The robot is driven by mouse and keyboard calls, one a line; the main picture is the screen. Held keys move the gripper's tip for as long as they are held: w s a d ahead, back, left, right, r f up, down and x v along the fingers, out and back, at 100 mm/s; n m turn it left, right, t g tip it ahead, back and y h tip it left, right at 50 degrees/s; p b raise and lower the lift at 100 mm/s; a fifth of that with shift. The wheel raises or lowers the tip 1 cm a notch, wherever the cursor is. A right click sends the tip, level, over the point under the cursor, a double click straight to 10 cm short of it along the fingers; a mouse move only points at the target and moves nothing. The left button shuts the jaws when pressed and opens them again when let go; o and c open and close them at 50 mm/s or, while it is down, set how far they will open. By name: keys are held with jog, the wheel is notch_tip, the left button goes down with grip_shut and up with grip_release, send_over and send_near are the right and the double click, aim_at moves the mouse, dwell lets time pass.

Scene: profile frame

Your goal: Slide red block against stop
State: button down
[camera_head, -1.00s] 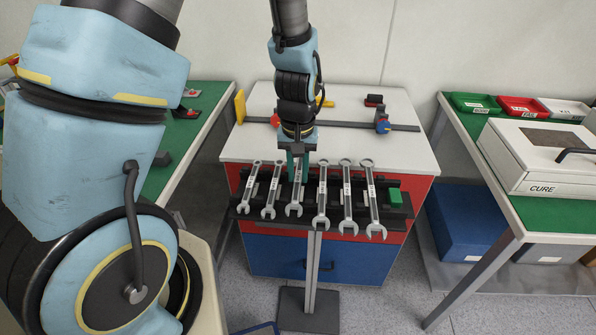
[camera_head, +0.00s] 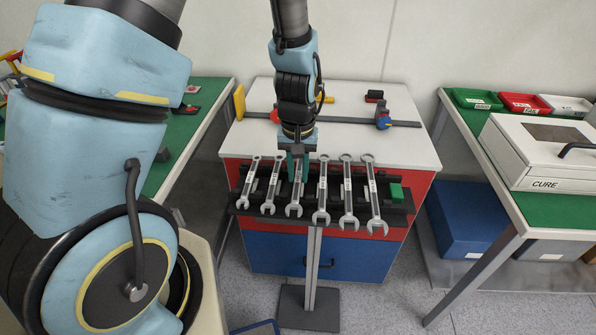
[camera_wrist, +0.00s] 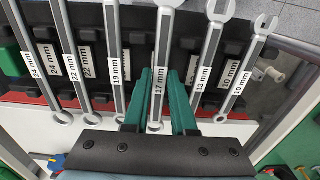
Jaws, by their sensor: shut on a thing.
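A small red block (camera_head: 275,116) sits at the left part of a dark rail (camera_head: 340,124) on the white bench top, partly hidden by my arm. A blue piece (camera_head: 383,121) is on the rail's right part; I cannot tell which piece is the stop. My gripper (camera_head: 298,170) is in front of the bench, at the wrench rack and apart from the red block. In the wrist view its green fingers (camera_wrist: 158,98) are shut on the 17 mm wrench (camera_wrist: 162,60), one finger on each side. The wrench is at its place in the row.
A black rack (camera_head: 408,208) on a post holds several wrenches and a green block (camera_head: 396,193). A yellow piece (camera_head: 239,104) stands at the bench's left edge. Green-topped tables flank the bench; the right one carries a white CURE box (camera_head: 530,185) and small trays.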

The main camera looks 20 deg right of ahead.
aim_at(298, 179)
jog(key=shift+f+b, duration=0.4)
jog(key=shift+f, duration=0.25)
jog(key=c, duration=0.7)
grip_release()
jog(key=shift+o, duration=0.2)
jog(key=shift+r, duration=0.1)
notch_tip(298, 179, up, 11)
jog(key=b, duration=0.1)
jog(key=shift+s+a, duration=0.1)
